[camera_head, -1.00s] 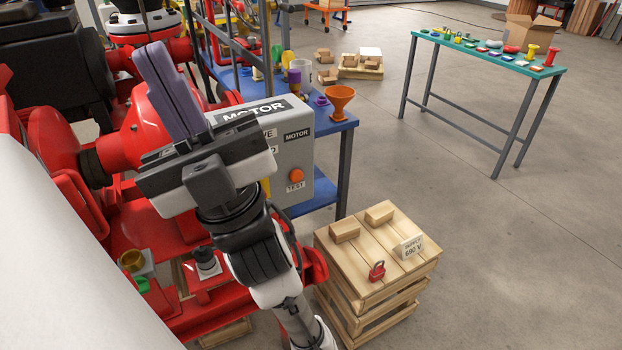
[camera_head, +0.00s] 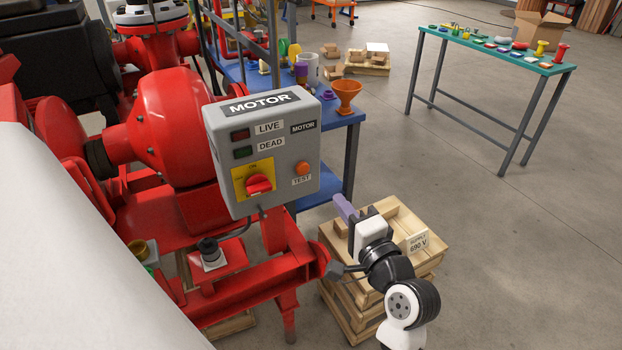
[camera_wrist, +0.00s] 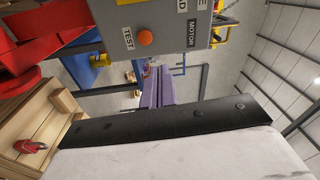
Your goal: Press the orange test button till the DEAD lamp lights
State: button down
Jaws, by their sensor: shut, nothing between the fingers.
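The orange test button (camera_head: 302,168) sits at the lower right of the grey MOTOR box (camera_head: 222,150), above a TEST label. It also shows in the wrist view (camera_wrist: 145,38). The LIVE lamp (camera_head: 240,134) looks dark red and the DEAD lamp (camera_head: 243,152) dark green; neither looks lit. A red rotary switch (camera_head: 259,184) on a yellow plate is below them. My gripper (camera_head: 345,207) is shut and empty, its purple fingers together, below and to the right of the button and apart from it. The fingers also show in the wrist view (camera_wrist: 155,85).
A blue bench (camera_head: 350,150) with an orange funnel (camera_head: 346,94) is behind the box. Red pump framework fills the left.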

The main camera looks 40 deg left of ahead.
aim_at(305, 170)
jog(key=shift+s+d+f+m+g, duration=0.15)
jog(key=shift+d+f+m+g, duration=0.1)
jog(key=shift+f, duration=0.3)
jog(key=shift+s+d+f+m+g, duration=0.15)
jog(key=shift+d+f+g, duration=0.1)
jog(key=shift+f, duration=0.3)
jog(key=shift+a, duration=0.1)
jog(key=p+x, duration=0.3)
jog(key=x, duration=0.9)
jog(key=shift+w+a+r+p, duration=0.1)
jog(key=shift+w+a+p, duration=0.1)
jog(key=shift+a+p, duration=0.1)
jog(key=shift+w+a, duration=0.25)
jog(key=shift+a, duration=0.3)
